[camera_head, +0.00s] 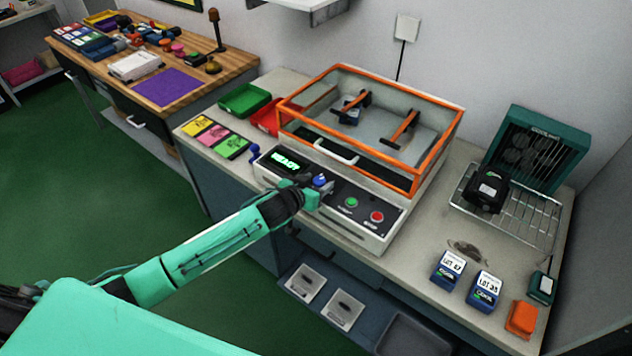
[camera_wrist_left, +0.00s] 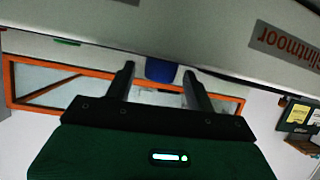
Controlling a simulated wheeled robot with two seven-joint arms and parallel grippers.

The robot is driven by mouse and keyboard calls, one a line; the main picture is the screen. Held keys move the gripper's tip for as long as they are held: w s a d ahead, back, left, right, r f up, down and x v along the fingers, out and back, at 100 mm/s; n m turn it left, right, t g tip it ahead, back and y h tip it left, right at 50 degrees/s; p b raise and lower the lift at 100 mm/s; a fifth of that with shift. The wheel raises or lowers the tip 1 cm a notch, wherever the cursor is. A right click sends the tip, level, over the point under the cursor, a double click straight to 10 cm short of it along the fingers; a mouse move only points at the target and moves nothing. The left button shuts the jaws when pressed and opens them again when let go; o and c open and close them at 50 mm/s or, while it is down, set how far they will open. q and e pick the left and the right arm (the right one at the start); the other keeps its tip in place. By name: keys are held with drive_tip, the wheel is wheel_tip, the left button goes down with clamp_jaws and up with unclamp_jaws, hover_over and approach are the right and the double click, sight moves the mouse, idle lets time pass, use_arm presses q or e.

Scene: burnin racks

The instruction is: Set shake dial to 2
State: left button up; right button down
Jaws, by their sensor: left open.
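The shaker (camera_head: 375,215) has a pale front panel with a dark face and a lit display reading READY (camera_head: 286,162). A blue dial (camera_head: 320,180) sits on that panel between the display and the green button (camera_head: 351,202). My left gripper (camera_head: 312,190) is at the dial and partly covers that part of the panel. In the left wrist view the blue dial (camera_wrist_left: 160,70) shows between the tips of the two open fingers, with a small gap visible on each side. The dial's marks and setting cannot be read. My right gripper is not in view.
A red button (camera_head: 377,216) is right of the green one. The orange-framed lid (camera_head: 432,158) with a white handle rises behind the panel. A blue knob (camera_head: 254,151) stands at the panel's left end. Blue lot boxes (camera_head: 449,270) and a wire rack (camera_head: 530,212) are at right.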

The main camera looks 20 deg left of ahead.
use_arm(q)
drive_tip(key=shift+c, duration=0.4)
drive_tip(key=c, duration=0.9)
drive_tip(key=shift+a+r+m+g+h+p, duration=0.15)
drive_tip(key=shift+m+g+h+p, duration=0.15)
drive_tip(key=shift+m+h+p, duration=0.5)
drive_tip(key=shift+w+m+g+h+p, duration=0.1)
drive_tip(key=shift+m+g+h+p, duration=0.25)
drive_tip(key=shift+m+h, duration=0.2)
drive_tip(key=shift+m+g+h, duration=0.25)
drive_tip(key=shift+m+h, duration=0.3)
drive_tip(key=shift+h, duration=0.1)
drive_tip(key=shift+f+m+g+h, duration=0.2)
drive_tip(key=shift+m+g+h, duration=0.3)
drive_tip(key=shift+h, duration=0.1)
